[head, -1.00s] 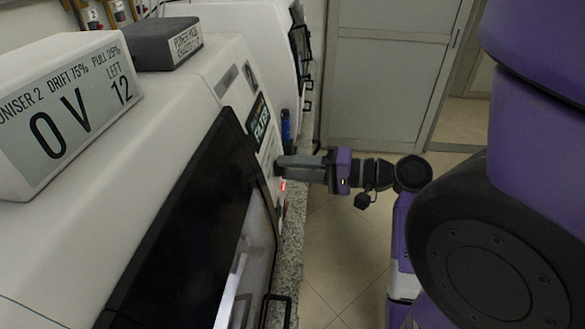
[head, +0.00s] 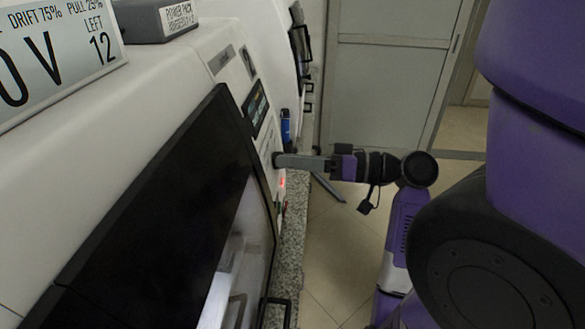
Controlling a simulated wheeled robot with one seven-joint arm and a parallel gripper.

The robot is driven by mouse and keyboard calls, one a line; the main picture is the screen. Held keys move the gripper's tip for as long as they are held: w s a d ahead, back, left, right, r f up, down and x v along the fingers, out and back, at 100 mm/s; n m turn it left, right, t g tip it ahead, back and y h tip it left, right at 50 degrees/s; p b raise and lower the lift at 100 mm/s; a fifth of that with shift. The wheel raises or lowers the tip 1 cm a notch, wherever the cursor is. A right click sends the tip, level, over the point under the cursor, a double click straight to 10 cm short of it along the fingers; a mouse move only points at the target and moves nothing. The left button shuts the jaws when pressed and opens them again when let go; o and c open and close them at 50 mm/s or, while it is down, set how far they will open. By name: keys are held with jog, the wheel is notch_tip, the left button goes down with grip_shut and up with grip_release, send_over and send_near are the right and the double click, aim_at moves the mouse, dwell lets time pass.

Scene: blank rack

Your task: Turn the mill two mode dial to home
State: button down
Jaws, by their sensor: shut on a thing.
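The white milling machine (head: 100,165) on the left has a dark front window (head: 170,190) and a narrow control panel along its right edge. My gripper (head: 279,160) reaches in from the right, its fingertips at this panel, just below the small screen (head: 256,107). It is shut on a small dial at the panel. The dial is mostly hidden by the fingers, so its pointer and mode marks cannot be read. A red light (head: 283,182) glows just below the fingertips.
A display box (head: 60,55) and a grey power pack (head: 155,18) sit on top of the machine. A blue object (head: 286,127) stands beyond the gripper. A black handle (head: 277,312) juts out at the lower front. Floor (head: 330,260) is open to the right.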

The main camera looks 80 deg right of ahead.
jog(key=shift+d+f+n+y+b, duration=0.1)
jog(key=shift+n+y+b, duration=0.5)
jog(key=shift+n+b, duration=2.1)
jog(key=shift+n+p, duration=0.65)
jog(key=shift+n, duration=0.25)
jog(key=c, duration=1)
grip_release()
jog(key=s, duration=0.8)
jog(key=shift+d, duration=0.3)
